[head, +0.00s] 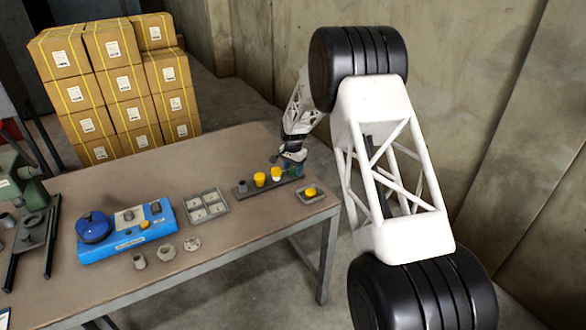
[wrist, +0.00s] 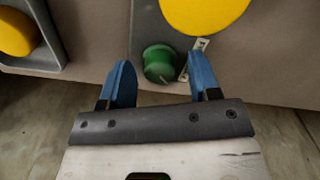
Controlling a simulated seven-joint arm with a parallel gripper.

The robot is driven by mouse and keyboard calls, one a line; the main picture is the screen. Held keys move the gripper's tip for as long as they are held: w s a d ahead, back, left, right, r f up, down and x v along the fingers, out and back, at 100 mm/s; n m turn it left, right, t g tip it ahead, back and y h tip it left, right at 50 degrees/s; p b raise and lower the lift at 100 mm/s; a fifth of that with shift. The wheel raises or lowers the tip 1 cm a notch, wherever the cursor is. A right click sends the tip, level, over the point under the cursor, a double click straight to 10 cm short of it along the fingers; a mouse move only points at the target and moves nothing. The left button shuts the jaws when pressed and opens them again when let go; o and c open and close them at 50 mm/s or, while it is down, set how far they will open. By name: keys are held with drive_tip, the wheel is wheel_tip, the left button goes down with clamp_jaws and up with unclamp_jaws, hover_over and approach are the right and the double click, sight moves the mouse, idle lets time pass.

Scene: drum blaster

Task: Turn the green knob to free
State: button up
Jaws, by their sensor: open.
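The green knob (wrist: 160,63) is round and dark green, on a grey base plate (wrist: 146,28) in the wrist view. It lies between and just beyond the blue fingertips of my gripper (wrist: 162,75), which is open and empty. A small light label with a mark (wrist: 196,48) sits to the right of the knob, partly behind the right finger; its writing is too small to read. In the head view my gripper (head: 291,164) is over the right end of the dark strip (head: 243,192), and the knob is mostly hidden by it.
A large yellow round part (wrist: 205,8) sits beyond the knob. A grey tray with a yellow piece (head: 311,192) is close by at the table's right corner. A blue device (head: 127,230), a divided tray (head: 206,205) and stacked boxes (head: 115,80) stand further left.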

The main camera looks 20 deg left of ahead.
drive_tip(key=c, duration=0.9)
drive_tip(key=shift+n, duration=0.5)
drive_tip(key=n, duration=0.8)
drive_tip(key=shift+r, duration=0.1)
drive_tip(key=n, duration=0.4)
drive_tip(key=shift+n, duration=0.3)
drive_tip(key=shift+w+n, duration=0.1)
drive_tip(key=shift+n, duration=2.2)
